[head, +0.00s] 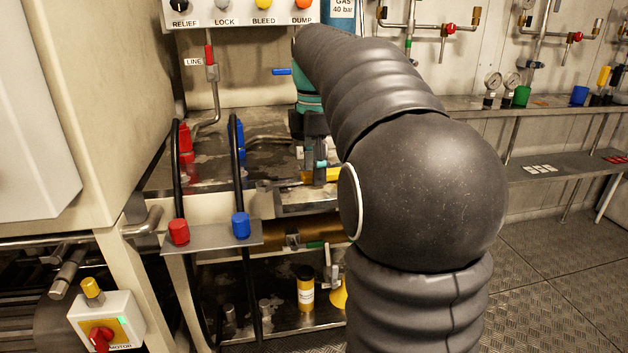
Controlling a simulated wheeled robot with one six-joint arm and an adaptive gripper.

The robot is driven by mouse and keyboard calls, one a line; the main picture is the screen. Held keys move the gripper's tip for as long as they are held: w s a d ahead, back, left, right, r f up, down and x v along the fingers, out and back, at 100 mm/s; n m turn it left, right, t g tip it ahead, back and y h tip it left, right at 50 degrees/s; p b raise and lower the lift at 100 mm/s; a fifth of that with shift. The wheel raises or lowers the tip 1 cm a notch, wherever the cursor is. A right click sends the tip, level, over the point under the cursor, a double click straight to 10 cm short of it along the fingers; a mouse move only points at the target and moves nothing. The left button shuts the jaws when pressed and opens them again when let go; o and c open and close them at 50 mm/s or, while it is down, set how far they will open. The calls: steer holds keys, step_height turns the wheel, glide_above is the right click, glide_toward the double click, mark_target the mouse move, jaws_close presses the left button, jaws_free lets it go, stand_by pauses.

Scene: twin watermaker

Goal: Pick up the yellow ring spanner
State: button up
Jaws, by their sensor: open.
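My black arm reaches from the right foreground to the work surface (268,158) under the panel. My gripper (314,176) points down there, small in view and partly hidden by the arm; its jaws are open. A yellow piece (330,175), which looks like the ring spanner, lies at the fingertips. Its right part passes behind my arm, and its ring end cannot be made out. I cannot tell whether the fingers touch it.
Red (179,231) and blue (240,225) capped hoses stand to the left. Above is a panel (240,13) with labelled knobs. A yellow bottle (306,290) stands on the lower shelf. A rear shelf (470,104) holds gauges and cups. The floor at right is clear.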

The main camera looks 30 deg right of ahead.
steer(key=shift+f, duration=0.2)
jaws_close()
steer(key=shift+r, duration=0.1)
steer(key=shift+r, duration=0.5)
steer(key=r, duration=0.2)
steer(key=d+r+p, duration=0.1)
steer(key=shift+s+r, duration=0.1)
steer(key=shift+r, duration=0.3)
steer(key=s+d+r+p, duration=0.1)
steer(key=s+d+r, duration=0.1)
steer(key=d+r, duration=0.4)
steer(key=d, duration=0.4)
steer(key=shift+s+d+p, duration=0.15)
steer(key=shift+s+p, duration=0.15)
steer(key=shift+s, duration=0.1)
